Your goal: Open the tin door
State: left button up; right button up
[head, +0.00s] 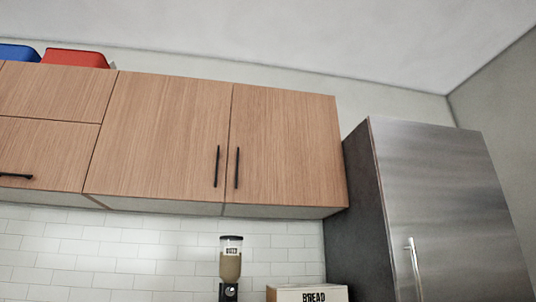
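A white box lettered "BREAD" (308,294), which may be the tin, shows at the bottom edge right of centre. Only its upper part and light brown top are in view, so I cannot tell whether it has a door or how that stands. A tall metal fridge (440,190) stands at the right with its door shut. Its vertical silver handle (414,268) is near the door's left edge, low in the view. Neither of my grippers is in view.
Wooden wall cabinets (165,140) with black handles hang shut above a white tiled wall (110,255). A clear dispenser (230,260) with light brown contents stands left of the bread box. Red (73,57) and blue (18,53) containers sit atop the cabinets.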

aim_at(286, 149)
jog(key=i+j+z, duration=0.15)
jog(key=i+j, duration=1.2)
jog(key=j, duration=0.15)
